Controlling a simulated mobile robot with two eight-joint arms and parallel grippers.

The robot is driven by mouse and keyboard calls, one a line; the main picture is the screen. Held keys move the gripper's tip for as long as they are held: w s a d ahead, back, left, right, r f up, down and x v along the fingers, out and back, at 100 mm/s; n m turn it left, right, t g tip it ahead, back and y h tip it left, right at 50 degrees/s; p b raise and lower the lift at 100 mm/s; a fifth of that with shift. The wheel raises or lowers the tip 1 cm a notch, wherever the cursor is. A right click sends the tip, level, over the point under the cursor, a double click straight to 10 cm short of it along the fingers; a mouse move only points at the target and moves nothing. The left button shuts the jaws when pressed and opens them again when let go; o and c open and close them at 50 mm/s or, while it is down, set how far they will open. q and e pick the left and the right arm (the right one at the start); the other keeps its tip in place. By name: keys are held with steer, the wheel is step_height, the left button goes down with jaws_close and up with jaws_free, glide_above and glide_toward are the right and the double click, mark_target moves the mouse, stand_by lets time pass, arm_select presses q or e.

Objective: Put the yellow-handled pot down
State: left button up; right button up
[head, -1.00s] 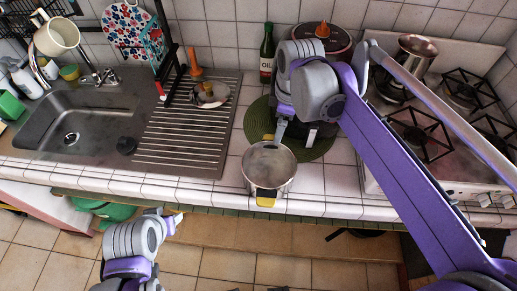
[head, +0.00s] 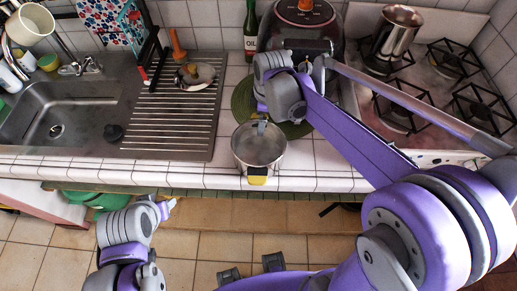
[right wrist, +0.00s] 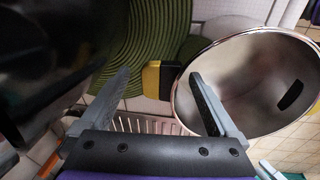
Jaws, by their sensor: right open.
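The yellow-handled pot (head: 258,152) is a steel pot standing upright on the white tiled counter near its front edge. One yellow handle (head: 257,180) faces the front edge. In the right wrist view the pot (right wrist: 265,85) is at the right, and its other yellow-and-black handle (right wrist: 165,80) shows between my fingers. My right gripper (head: 263,121) is at the pot's rear side. It also shows in the right wrist view (right wrist: 158,82), with its fingers spread on either side of that handle and not closed on it. My left gripper (head: 168,208) is low, in front of the counter, away from the pot; its jaws are unclear.
A round green mat (head: 241,98) lies behind the pot, with a dark appliance (head: 303,28) behind it. The drainboard (head: 172,125) and sink (head: 30,118) are to the left. The stove (head: 440,95) is to the right. A green bottle (head: 250,35) stands at the back.

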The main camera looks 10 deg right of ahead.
jaws_close()
stand_by(0.5)
